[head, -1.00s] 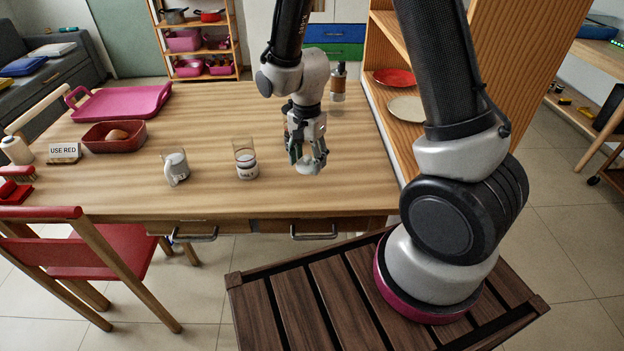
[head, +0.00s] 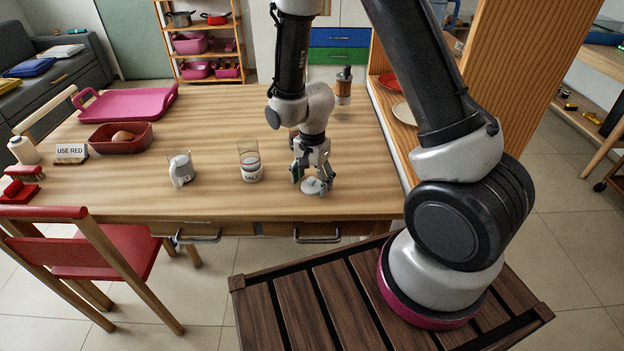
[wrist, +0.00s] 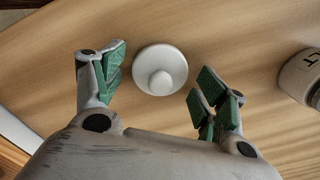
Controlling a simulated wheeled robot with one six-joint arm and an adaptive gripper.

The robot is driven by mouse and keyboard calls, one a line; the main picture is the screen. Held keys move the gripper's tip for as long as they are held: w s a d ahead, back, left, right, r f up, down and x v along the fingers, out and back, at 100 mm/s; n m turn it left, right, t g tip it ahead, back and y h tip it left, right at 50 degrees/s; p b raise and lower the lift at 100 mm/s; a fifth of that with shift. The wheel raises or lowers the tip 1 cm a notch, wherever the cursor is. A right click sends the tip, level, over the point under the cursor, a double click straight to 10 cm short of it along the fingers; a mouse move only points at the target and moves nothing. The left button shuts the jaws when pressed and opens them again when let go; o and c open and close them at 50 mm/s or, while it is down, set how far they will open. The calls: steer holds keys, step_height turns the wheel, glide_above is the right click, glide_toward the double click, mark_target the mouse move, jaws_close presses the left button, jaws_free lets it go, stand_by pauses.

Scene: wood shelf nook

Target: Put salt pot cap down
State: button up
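The salt pot cap (wrist: 160,70) is a round white lid with a knob on top. It lies knob-up on the wooden table near the front edge, and it also shows in the head view (head: 314,187). My gripper (wrist: 160,88) is open, with its green-padded fingers apart on either side of the cap and not touching it. In the head view my gripper (head: 313,180) is low over the table at the cap. The salt pot (head: 250,166), a clear jar labelled SALT, stands to the left of the cap; part of it shows in the wrist view (wrist: 304,76).
A second pot (head: 181,170) stands left of the salt pot. A red tray (head: 121,145) holding a brown item, a "USE RED" sign (head: 71,153) and a pink tray (head: 125,106) are further left. A brown-and-clear grinder (head: 343,88) stands behind my gripper. The table's middle is clear.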

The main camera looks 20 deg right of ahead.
mark_target(312, 179)
steer(key=shift+r, duration=0.15)
step_height(312, 179, up, 12)
stand_by(0.6)
stand_by(0.3)
